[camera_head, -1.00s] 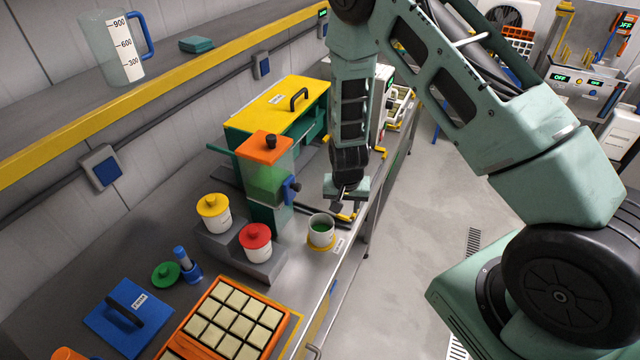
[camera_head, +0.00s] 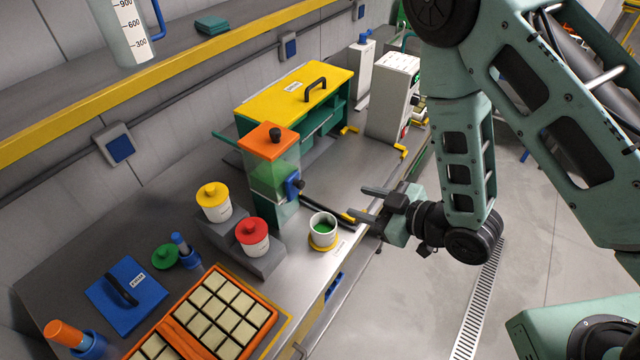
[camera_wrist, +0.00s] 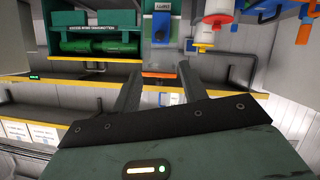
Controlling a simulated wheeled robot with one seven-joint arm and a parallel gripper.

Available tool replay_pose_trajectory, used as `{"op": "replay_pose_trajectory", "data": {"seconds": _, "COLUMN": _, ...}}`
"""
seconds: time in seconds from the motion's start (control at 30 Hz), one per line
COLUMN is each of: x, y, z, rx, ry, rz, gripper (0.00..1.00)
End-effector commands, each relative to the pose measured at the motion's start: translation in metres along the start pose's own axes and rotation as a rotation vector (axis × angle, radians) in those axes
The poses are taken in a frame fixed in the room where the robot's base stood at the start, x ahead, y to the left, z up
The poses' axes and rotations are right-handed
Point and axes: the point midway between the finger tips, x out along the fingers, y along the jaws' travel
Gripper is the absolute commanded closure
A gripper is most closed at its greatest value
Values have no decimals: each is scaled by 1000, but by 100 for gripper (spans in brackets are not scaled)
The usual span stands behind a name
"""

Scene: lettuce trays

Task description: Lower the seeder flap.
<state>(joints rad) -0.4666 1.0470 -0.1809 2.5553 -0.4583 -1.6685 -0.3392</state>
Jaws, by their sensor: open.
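The machine that looks like the seeder (camera_head: 271,175) stands on the bench, with an orange top, a clear hopper with green contents and a blue part with a dark knob (camera_head: 294,186) on its right side. I cannot tell for sure which part is the flap. My gripper (camera_head: 368,203) is open and empty, its two fingers pointing left toward the machine, apart from it. It is right of the white cup (camera_head: 322,226) with green contents. In the wrist view the fingers (camera_wrist: 152,92) stand apart, with a blue part (camera_wrist: 160,52) and an orange part beyond them.
A yellow-topped cabinet (camera_head: 296,88) with a black handle stands behind the machine. Yellow-lidded (camera_head: 214,202) and red-lidded (camera_head: 253,238) jars stand on a grey step. An orange tray (camera_head: 265,325) of pale cubes lies in front. Open floor lies right of the bench.

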Motion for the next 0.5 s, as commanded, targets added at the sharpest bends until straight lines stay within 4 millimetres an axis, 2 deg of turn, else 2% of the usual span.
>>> {"op": "replay_pose_trajectory", "data": {"seconds": 0.2, "x": 31, "y": -1, "z": 4, "rx": -3, "ry": 5, "rz": 2, "gripper": 57}}
{"op": "replay_pose_trajectory", "data": {"seconds": 0.5, "x": 44, "y": 0, "z": 5, "rx": -3, "ry": 3, "rz": -2, "gripper": 57}}
